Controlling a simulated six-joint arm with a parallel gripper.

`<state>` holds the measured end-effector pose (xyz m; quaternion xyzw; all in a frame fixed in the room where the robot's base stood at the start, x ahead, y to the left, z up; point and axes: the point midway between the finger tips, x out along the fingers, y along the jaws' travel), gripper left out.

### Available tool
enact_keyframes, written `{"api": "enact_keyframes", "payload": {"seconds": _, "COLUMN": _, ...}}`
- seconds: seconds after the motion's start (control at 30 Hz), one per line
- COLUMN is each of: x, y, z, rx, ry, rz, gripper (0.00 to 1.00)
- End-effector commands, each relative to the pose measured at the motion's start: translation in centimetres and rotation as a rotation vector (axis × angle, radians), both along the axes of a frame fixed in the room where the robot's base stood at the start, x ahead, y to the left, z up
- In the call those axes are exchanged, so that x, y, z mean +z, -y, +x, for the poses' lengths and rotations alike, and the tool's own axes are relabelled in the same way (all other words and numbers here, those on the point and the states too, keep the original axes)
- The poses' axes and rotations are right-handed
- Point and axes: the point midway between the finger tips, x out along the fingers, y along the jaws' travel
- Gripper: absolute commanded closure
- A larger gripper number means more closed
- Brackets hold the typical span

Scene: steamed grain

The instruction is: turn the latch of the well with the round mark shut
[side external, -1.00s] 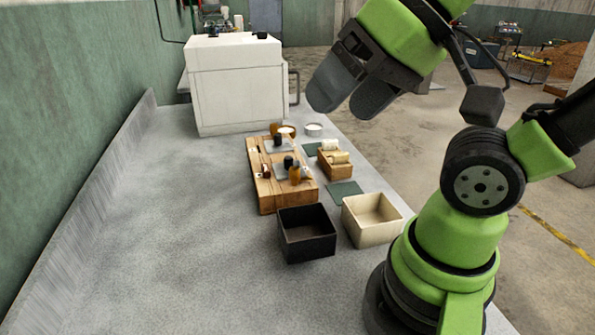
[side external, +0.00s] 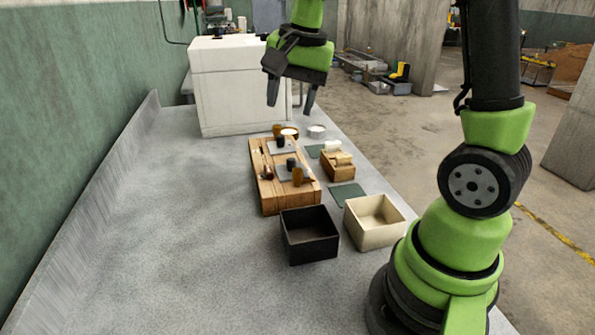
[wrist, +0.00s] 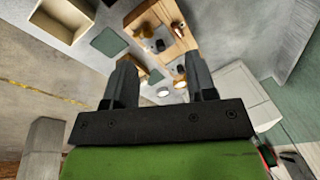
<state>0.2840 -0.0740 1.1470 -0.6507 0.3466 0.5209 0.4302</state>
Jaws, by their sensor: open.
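A wooden block (side external: 268,198) lies on the grey bench, with grey plates and small dark and brown upright pieces on it. It also shows in the wrist view (wrist: 179,46) at the top. The round mark, the wells and the latch are too small to make out in either view. My gripper (side external: 291,108) is open and empty, high above the far end of the block, with its fingers pointing down. In the wrist view its two fingers (wrist: 160,70) are spread apart, with the block beyond them.
A white machine (side external: 238,95) stands behind the block. A small wooden box (side external: 338,170), green mats (side external: 347,195) and a white bowl (side external: 317,131) are to the right. A black bin (side external: 309,250) and a cream bin (side external: 374,237) stand in front. The bench's left side is clear.

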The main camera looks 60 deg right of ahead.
Motion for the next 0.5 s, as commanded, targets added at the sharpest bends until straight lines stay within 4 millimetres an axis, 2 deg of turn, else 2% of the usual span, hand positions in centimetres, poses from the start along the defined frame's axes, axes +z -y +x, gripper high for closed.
{"api": "enact_keyframes", "payload": {"seconds": 0.03, "x": -1.7, "y": 1.4, "z": 1.0, "rx": -0.073, "ry": -0.048, "rz": 0.013, "gripper": 0.49}}
{"api": "enact_keyframes", "payload": {"seconds": 0.2, "x": -6.3, "y": 5.2, "z": 2.7, "rx": -0.28, "ry": -0.155, "rz": 0.036, "gripper": 0.49}}
{"api": "enact_keyframes", "payload": {"seconds": 0.3, "x": -8.1, "y": 6.4, "z": 3.0, "rx": -0.355, "ry": -0.193, "rz": 0.044, "gripper": 0.49}}
{"api": "enact_keyframes", "payload": {"seconds": 0.5, "x": -9.9, "y": 7.2, "z": 3.2, "rx": -0.402, "ry": -0.218, "rz": 0.047, "gripper": 0.49}}
